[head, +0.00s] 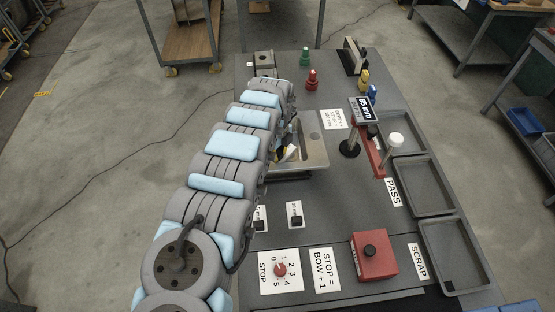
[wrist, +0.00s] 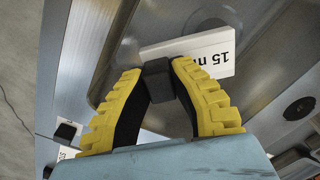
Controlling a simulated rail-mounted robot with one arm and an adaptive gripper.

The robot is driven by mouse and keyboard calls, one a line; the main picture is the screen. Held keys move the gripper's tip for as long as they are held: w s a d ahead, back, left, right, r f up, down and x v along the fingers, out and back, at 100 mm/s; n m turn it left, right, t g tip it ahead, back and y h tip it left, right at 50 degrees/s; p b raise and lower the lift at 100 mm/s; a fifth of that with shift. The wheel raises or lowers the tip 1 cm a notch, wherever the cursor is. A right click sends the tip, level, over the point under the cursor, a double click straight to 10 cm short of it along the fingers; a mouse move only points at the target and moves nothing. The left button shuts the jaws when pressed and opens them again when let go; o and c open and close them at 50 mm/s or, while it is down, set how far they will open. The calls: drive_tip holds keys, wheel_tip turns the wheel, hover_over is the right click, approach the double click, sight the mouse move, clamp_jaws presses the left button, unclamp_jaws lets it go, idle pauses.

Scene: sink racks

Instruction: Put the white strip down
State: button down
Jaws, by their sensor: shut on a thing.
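The white strip (wrist: 212,50), marked "15 m" with the rest cut off, shows in the wrist view at my fingertips. In the head view, my arm hides most of the gripper, and a small part of the strip (head: 292,151) shows over the sink (head: 316,151).
On the right stand several grey trays (head: 420,188), by PASS and SCRAP labels. A red block (head: 374,256) with a black knob, a dial plate (head: 280,270) and a post with a "55 mm" display (head: 363,108) stand on the dark bench. Coloured pegs (head: 311,79) stand at the back.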

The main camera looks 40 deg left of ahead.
sight(278, 152)
drive_tip(key=shift+s+f, duration=0.1)
drive_tip(key=shift+f, duration=1.6)
drive_tip(key=shift+f+b, duration=0.1)
drive_tip(key=shift+b, duration=0.2)
drive_tip(key=c, duration=1.1)
unclamp_jaws()
drive_tip(key=shift+o, duration=0.2)
drive_tip(key=shift+r+p, duration=0.6)
drive_tip(key=shift+r, duration=5.55)
